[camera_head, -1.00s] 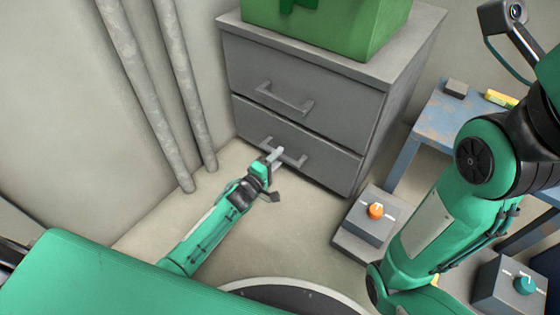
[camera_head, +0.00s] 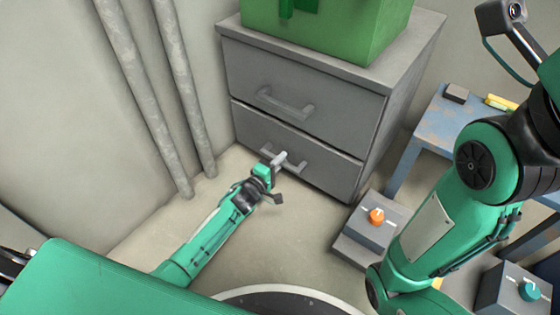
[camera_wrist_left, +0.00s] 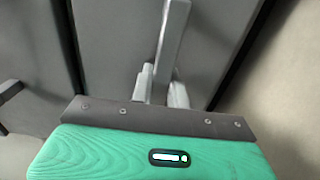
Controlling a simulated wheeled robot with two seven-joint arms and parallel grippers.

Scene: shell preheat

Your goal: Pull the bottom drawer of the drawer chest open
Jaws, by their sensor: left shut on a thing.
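The grey drawer chest (camera_head: 370,125) stands against the wall in the head view, with two drawer fronts showing. The bottom drawer (camera_head: 330,178) has a grey bar handle (camera_head: 297,160). My left gripper (camera_head: 279,160) is shut on this handle near its left end. In the left wrist view, the handle (camera_wrist_left: 174,35) runs down between the gripper's two fingertips (camera_wrist_left: 161,85). Dark seams run along both sides of the bottom drawer front (camera_wrist_left: 118,45); I cannot tell whether it stands out from the chest. My right gripper is not in view.
A green box (camera_head: 330,30) sits on the chest. The top drawer (camera_head: 300,75) looks closed. A grey box with an orange knob (camera_head: 376,217) stands right of the chest, near a blue table (camera_head: 435,125). Pipes (camera_head: 180,90) run up the left wall.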

